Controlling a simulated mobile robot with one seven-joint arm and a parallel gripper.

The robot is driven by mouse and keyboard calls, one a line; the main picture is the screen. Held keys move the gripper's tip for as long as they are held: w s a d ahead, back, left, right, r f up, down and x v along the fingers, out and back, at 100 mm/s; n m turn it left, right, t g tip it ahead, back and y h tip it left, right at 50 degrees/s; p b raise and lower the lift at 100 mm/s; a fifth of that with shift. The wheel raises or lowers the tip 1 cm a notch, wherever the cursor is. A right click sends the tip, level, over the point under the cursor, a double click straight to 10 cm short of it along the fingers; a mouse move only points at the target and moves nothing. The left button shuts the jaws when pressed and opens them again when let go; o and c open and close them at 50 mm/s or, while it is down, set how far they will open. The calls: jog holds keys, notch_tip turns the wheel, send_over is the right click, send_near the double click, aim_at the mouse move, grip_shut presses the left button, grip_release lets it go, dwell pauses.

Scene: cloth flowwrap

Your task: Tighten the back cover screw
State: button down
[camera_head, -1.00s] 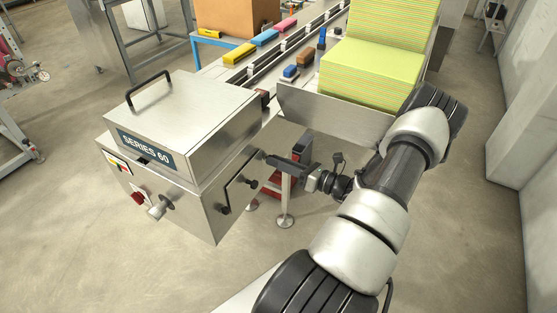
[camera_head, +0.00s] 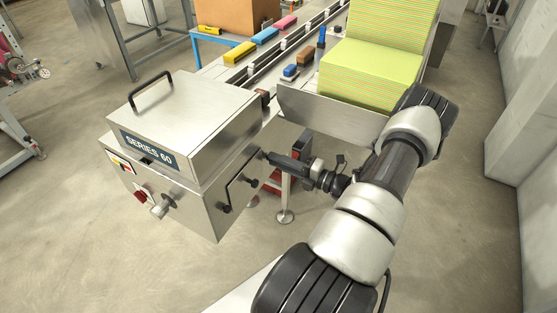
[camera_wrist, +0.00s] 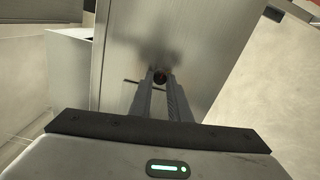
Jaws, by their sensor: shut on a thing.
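The steel machine box marked SERIES 60 (camera_head: 180,115) stands left of centre. Its back cover (camera_head: 240,185) is a flat metal plate on the side facing right. Dark screw knobs show at the plate's lower left (camera_head: 225,208) and right (camera_head: 254,182). My gripper (camera_head: 266,156) reaches in from the right to the plate's upper right corner. In the wrist view my gripper (camera_wrist: 160,80) has its fingers closed around a small dark, reddish round screw head (camera_wrist: 160,77) against the metal face. The fingers hide most of that screw.
A conveyor (camera_head: 270,75) with coloured packs runs behind. A yellow-green striped stack (camera_head: 370,70) stands at the back right. The floor at right is open.

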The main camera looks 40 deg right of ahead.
jog(key=m+p, duration=0.1)
jog(key=m, duration=0.7)
jog(key=shift+m, duration=0.4)
dwell(0.4)
jog(key=c, duration=1.7)
grip_release()
jog(key=shift+o, duration=0.2)
jog(key=shift+s, duration=0.1)
jog(key=v, duration=1.7)
jog(key=shift+b, duration=0.45)
jog(key=shift+s+d, duration=0.1)
